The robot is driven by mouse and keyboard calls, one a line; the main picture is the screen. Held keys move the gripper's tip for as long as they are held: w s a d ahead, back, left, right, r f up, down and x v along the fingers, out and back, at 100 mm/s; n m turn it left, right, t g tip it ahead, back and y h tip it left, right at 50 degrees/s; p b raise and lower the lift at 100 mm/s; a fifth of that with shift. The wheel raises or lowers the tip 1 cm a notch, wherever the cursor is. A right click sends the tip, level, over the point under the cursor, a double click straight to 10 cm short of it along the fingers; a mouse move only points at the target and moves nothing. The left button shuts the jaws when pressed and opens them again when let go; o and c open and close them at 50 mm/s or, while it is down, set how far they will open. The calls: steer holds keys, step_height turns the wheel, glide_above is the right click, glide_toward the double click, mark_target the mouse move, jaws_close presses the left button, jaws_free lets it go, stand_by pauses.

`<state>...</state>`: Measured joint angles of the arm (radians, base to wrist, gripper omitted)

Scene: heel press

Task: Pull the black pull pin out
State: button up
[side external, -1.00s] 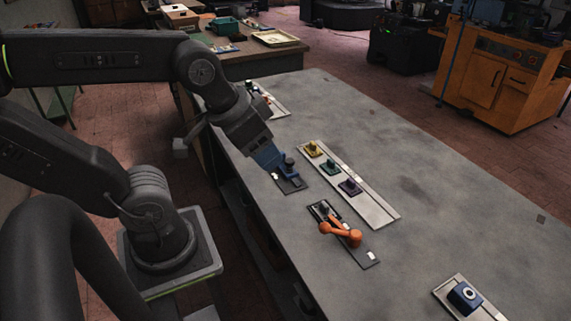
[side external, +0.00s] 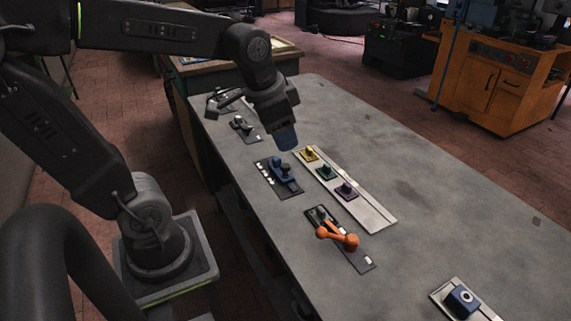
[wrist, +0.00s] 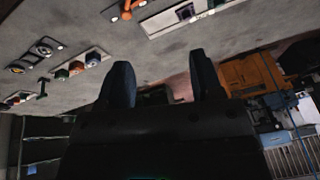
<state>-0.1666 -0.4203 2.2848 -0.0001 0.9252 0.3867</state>
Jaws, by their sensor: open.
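My gripper (side external: 286,139) hangs above the table in the side external view, apart from the fixtures below it. In the wrist view its two dark blue fingers (wrist: 163,82) are spread with nothing between them. A blue fixture with a dark knob (side external: 286,170) sits on a black plate below my gripper. A small plate with dark and pale parts (side external: 242,126) lies farther back. I cannot tell for certain which dark part is the black pull pin.
A pale rail (side external: 375,213) carries yellow (side external: 309,154), green (side external: 326,171) and purple (side external: 346,188) knobs. An orange handle (side external: 340,237) stands on a plate nearer the front. A blue block (side external: 463,300) sits at the front right.

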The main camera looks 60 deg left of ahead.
steer(key=w+a+f+m+g, duration=0.2)
steer(key=w+a+f+m, duration=0.15)
steer(key=w+a, duration=0.5)
steer(key=m+g, duration=0.2)
steer(key=m, duration=0.1)
glide_above(286, 165)
step_height(286, 165, down, 9)
steer(key=shift+h, duration=0.3)
step_height(286, 165, down, 13)
steer(key=shift+s+f, duration=0.1)
steer(key=shift+f, duration=0.05)
jaws_close()
